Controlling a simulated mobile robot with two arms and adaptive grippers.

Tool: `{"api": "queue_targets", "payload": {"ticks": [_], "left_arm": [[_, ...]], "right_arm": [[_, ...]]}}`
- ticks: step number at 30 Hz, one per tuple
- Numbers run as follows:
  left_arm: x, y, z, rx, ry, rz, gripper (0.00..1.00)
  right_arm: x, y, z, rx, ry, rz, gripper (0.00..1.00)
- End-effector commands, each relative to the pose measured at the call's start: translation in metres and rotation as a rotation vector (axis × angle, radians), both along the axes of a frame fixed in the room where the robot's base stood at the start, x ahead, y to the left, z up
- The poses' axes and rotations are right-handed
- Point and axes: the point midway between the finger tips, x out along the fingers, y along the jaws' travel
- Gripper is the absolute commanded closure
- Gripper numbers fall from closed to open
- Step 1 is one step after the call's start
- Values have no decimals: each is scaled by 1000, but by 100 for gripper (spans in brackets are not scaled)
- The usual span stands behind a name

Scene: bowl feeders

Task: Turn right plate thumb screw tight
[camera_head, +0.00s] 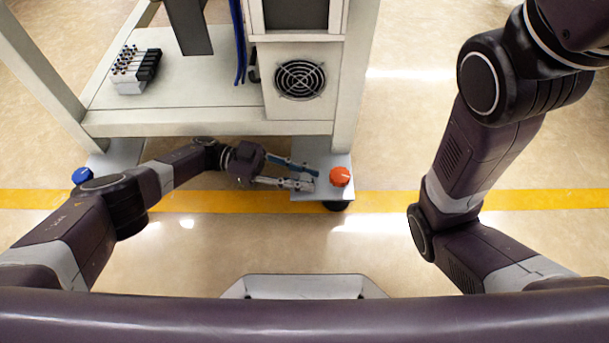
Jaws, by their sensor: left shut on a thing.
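My left gripper (314,179) reaches in low from the left, its fingers pointing right over the right plate (310,196) at the foot of the frame. Its fingertips are closed around the right plate thumb screw, which is small and mostly hidden between them. A red-orange knob (340,177) stands on the same plate, just right of the fingertips and apart from them. My right arm shows at the right, but its gripper is out of view.
A pale machine frame (210,128) stands over the plates, its lower beam just beyond my left forearm. A blue knob (82,176) sits at the left foot. A fan grille (300,80) and a valve block (135,70) are above. Floor to the right is clear.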

Motion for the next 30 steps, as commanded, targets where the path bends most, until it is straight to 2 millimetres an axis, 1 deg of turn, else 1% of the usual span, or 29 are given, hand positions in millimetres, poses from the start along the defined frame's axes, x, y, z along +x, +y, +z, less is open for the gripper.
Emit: {"api": "queue_targets", "payload": {"ticks": [18, 19, 21, 23, 24, 30], "left_arm": [[-1, -1, 0, -3, 0, -22, 100], [-1, -1, 0, -3, 0, -22, 75], [-1, -1, 0, -3, 0, -21, 67], [-1, -1, 0, -3, 0, -21, 61], [-1, -1, 0, -2, 0, -20, 60], [0, -1, 0, -2, 0, -19, 60]], "right_arm": [[0, 0, 0, 0, 0, 0, 60], [0, 0, 0, 0, 0, 0, 60], [0, 0, 0, 0, 0, 0, 60], [0, 0, 0, 1, 0, 0, 60], [0, 0, 0, 1, 0, 0, 60], [0, -1, 0, 2, 1, 2, 60]]}}
